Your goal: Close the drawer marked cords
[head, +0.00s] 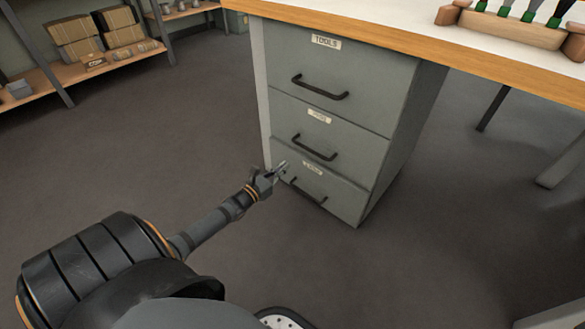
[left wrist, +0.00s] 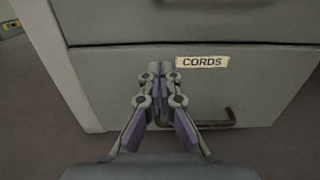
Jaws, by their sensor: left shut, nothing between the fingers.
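The cords drawer (head: 340,194) is the bottom of a grey three-drawer cabinet. Its front also shows in the left wrist view (left wrist: 264,98), with the CORDS label (left wrist: 202,62) near its top edge. The drawer front looks flush or nearly flush with the cabinet; I cannot tell whether a small gap is left. Its black bar handle (head: 309,192) is partly behind my fingers in the left wrist view (left wrist: 215,124). My left gripper (head: 281,168) is shut and empty at the upper left part of the drawer front; its fingertips (left wrist: 160,68) look at or very close to the face, left of the label. My right gripper is out of view.
Above are the middle drawer (head: 345,139) and the drawer marked TOOLS (head: 350,70), both looking shut. A wood-edged worktop (head: 400,43) overhangs the cabinet and carries a wooden rack (head: 520,27). Shelves with boxes (head: 75,35) stand at the far left. The floor left of the cabinet is clear.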

